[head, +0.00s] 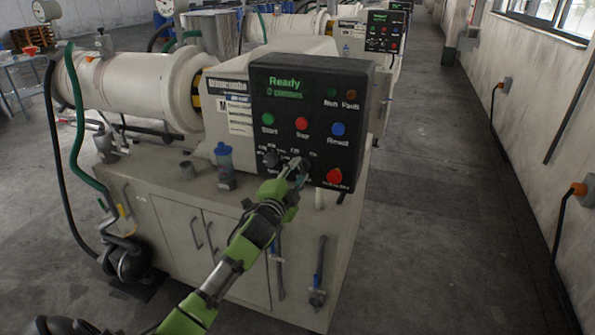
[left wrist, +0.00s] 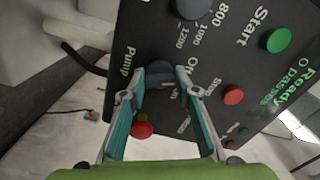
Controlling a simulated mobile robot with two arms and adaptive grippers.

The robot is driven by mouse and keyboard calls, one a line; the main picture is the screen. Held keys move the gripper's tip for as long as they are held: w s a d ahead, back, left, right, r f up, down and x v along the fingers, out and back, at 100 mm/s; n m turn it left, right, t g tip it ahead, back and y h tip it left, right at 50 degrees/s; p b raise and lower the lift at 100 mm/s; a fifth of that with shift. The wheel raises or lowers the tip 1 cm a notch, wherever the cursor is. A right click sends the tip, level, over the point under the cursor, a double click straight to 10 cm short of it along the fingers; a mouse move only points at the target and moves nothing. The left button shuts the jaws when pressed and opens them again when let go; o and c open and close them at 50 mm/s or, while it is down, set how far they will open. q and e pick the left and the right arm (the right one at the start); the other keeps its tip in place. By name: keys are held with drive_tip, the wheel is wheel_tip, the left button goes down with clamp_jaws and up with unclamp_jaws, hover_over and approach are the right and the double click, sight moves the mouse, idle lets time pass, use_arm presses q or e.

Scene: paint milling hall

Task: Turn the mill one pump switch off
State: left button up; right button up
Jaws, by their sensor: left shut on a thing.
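The mill one control panel (head: 312,110) is a black box on the near mill, with a green "Ready" text on its screen. My left gripper (head: 296,170) is at the panel's lower row of knobs. In the left wrist view, the gripper (left wrist: 157,84) has its two teal fingers on either side of the dark pump switch (left wrist: 159,70), shut on it. The word "Pump" and an "On" label show beside the switch. The switch's pointer is hidden, so I cannot tell its setting. In the head view the gripper covers most of the switch. My right gripper is not in view.
A red knob (head: 334,175) sits right of the gripper, low on the panel. Above are green start (head: 267,118), red stop (head: 302,123) and blue reset (head: 338,129) buttons. The aisle floor on the right is clear.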

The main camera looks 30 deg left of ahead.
use_arm(q)
drive_tip(key=shift+n, duration=0.5)
drive_tip(key=o, duration=1.1)
drive_tip(key=shift+s, duration=0.1)
drive_tip(key=v, duration=1.1)
drive_tip(key=shift+s+f, duration=0.1)
drive_tip(key=shift+s, duration=0.3)
